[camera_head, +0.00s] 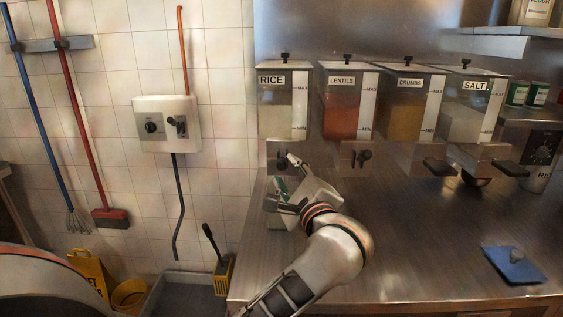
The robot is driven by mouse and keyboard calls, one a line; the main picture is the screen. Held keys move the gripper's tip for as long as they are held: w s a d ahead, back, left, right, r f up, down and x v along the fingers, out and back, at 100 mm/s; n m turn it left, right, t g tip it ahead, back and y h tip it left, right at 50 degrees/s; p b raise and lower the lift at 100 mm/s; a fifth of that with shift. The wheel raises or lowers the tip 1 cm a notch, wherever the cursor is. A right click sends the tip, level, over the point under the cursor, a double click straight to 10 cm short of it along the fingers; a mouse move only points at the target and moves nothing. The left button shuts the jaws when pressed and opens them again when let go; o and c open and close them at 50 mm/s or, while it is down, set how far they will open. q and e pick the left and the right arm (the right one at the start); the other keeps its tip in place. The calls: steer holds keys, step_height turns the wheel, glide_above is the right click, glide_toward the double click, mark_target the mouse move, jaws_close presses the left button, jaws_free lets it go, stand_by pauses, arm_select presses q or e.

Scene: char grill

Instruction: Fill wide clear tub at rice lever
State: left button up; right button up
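The rice dispenser (283,112), a clear bin labelled RICE with pale contents, is the leftmost of several on the steel wall. Its lever area (279,157) below the bin is partly covered by my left gripper (283,182). The gripper is just under the rice dispenser, above the counter's left end. A clear, slightly greenish container (276,222), apparently the wide tub, shows in part beneath and behind the gripper. Most of it is hidden, so I cannot tell whether the fingers hold it or whether rice is in it. My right gripper is out of view.
Lentils (343,113), crumbs (404,118) and salt (466,118) dispensers continue to the right, their levers jutting over the steel counter (420,240). A blue pad (515,264) with a small grey object lies at right. The middle counter is clear. Cleaning gear stands left.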

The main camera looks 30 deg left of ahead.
arm_select(q)
steer(key=x, duration=0.5)
jaws_close()
